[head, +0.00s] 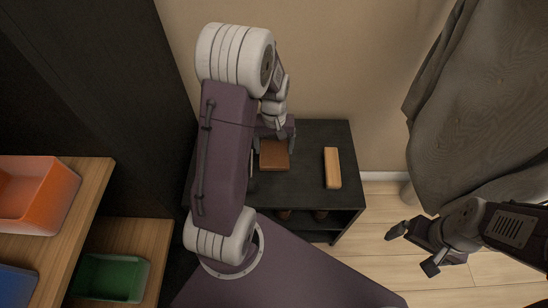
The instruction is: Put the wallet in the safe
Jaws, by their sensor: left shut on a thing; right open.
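A brown, flat block that looks like the wallet (274,157) is at the top of the dark cabinet (308,150), left of its middle. My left gripper (274,145) reaches down from above and is shut on it, with a finger at each side. I cannot tell whether the wallet touches the cabinet top. My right gripper (413,250) is open and empty over the floor, right of the cabinet. I cannot make out the safe; my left arm covers the cabinet's left part.
A tan oblong block (332,168) lies on the cabinet's right side. Brown items (320,214) sit in its lower opening. Wooden shelves at left hold an orange bin (38,195), a green bin (110,277) and a blue one (16,287). A grey curtain (470,100) hangs at right.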

